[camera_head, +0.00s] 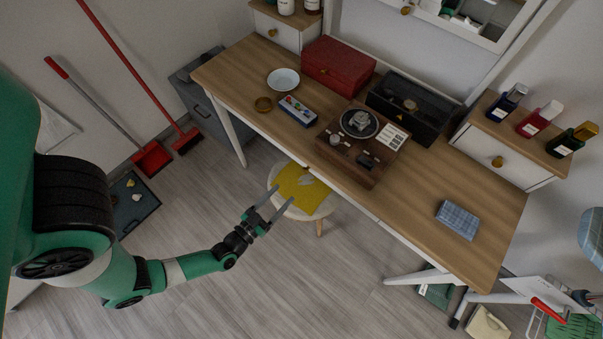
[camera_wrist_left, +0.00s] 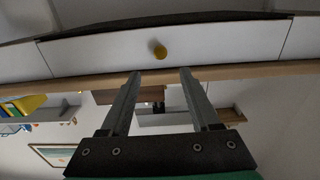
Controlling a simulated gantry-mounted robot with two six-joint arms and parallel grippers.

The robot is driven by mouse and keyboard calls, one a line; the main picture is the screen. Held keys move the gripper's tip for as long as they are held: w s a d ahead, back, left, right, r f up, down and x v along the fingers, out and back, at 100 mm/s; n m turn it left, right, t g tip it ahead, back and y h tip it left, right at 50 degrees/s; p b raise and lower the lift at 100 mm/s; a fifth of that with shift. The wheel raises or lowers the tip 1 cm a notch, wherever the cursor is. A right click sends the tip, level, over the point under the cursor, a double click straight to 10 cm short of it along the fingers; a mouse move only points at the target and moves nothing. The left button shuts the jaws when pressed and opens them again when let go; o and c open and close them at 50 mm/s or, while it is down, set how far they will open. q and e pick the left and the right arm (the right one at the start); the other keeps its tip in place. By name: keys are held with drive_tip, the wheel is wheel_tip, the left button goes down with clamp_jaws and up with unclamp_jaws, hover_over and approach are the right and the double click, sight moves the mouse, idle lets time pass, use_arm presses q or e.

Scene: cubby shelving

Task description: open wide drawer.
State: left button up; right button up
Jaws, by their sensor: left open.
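The wide drawer's white front (camera_wrist_left: 100,52) spans the left wrist view under the desk's wooden edge and looks shut. Its round brass knob (camera_wrist_left: 157,50) sits near the middle of that front. My left gripper (camera_wrist_left: 160,72) is open and empty, its two fingers pointing at the drawer front. The knob lies just beyond the fingertips, roughly between them, and is not gripped. In the head view my left gripper (camera_head: 280,194) is in front of the wooden desk (camera_head: 410,208), above a stool. The desk top hides most of the drawer front there. My right gripper is not in view.
A round stool (camera_head: 318,208) with a yellow cloth (camera_head: 300,187) stands below the left gripper. The desk bears a record player (camera_head: 335,150), a red box (camera_head: 337,66) and a blue patterned item (camera_head: 457,220). Open floor lies in front of the desk.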

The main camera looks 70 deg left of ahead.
sight(304, 172)
use_arm(q)
drive_tip(key=b+x, duration=0.2)
drive_tip(key=x, duration=0.7)
drive_tip(key=shift+w+a+f, duration=0.1)
drive_tip(key=shift+w+a, duration=0.15)
drive_tip(key=shift+a, duration=0.05)
drive_tip(key=shift+w+a, duration=0.15)
drive_tip(key=shift+w, duration=0.25)
clamp_jaws()
idle(0.5)
